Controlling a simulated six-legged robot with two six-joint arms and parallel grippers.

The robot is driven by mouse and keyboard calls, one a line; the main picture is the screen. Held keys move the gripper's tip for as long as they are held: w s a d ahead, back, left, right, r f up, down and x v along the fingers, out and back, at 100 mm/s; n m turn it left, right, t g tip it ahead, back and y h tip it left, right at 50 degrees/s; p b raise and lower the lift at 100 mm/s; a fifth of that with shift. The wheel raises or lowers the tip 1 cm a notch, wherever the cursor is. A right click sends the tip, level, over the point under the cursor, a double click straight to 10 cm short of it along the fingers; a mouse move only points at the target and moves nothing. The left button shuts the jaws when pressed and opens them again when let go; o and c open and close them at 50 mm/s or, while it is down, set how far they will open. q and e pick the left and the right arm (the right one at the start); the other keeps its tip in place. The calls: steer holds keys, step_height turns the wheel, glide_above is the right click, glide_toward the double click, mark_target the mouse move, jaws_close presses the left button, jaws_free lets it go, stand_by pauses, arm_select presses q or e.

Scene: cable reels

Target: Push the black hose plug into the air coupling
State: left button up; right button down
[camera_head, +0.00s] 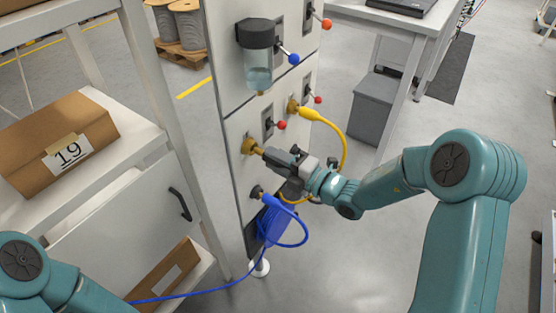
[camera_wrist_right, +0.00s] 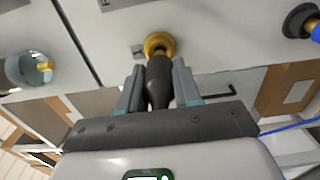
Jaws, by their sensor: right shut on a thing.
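The black hose plug (camera_wrist_right: 158,82) is between the fingers of my right gripper (camera_wrist_right: 157,70) in the right wrist view. My right gripper (camera_head: 272,155) is shut on it, in front of the panel in the head view. The plug points at the brass air coupling (camera_head: 248,146), which also shows in the right wrist view (camera_wrist_right: 160,42). The plug's front end meets the coupling's brass ring in line; how deep it sits cannot be told. The gripper hides most of the plug in the head view. My left arm shows at the lower left, but its gripper is out of frame.
A yellow plug (camera_head: 309,114) with a looping yellow hose sits above right of the coupling, its hose passing behind my right gripper. A blue plug (camera_head: 266,197) with its blue hose is below. A shelf with a cardboard box (camera_head: 62,143) stands left. Red-knobbed levers (camera_head: 281,125) stick out nearby.

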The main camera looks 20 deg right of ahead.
steer(key=shift+x, duration=1.05)
steer(key=c, duration=0.7)
jaws_free()
steer(key=shift+s, duration=0.1)
steer(key=v, duration=1.6)
steer(key=shift+d, duration=0.1)
